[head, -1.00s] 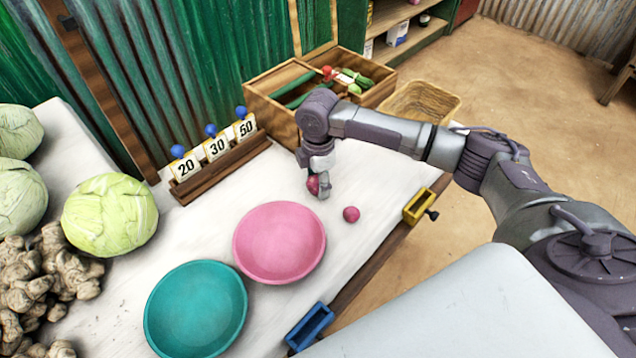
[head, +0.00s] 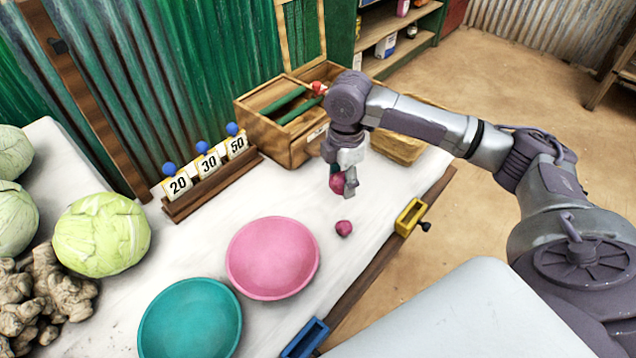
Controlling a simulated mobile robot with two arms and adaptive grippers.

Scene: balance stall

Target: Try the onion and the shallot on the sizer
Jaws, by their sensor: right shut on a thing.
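My right gripper (head: 343,188) is shut on a round, dark pinkish-red bulb, which I take for the onion (head: 337,183). It is over the white table, in front of the wooden crate; its height is hard to judge. A smaller red bulb, which I take for the shallot (head: 343,228), lies on the table just nearer than the gripper. A wooden rack (head: 215,186) with cards marked 20, 30 and 50 and blue knobs stands at the back left; I cannot tell whether it is the sizer. My left gripper is not in view.
A pink plate (head: 272,258) and a teal plate (head: 190,318) lie in front. Cabbages (head: 102,234) and ginger (head: 40,300) are at left. A wooden crate (head: 285,140) stands behind. A yellow holder (head: 410,217) and a blue holder (head: 305,338) sit along the table edge.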

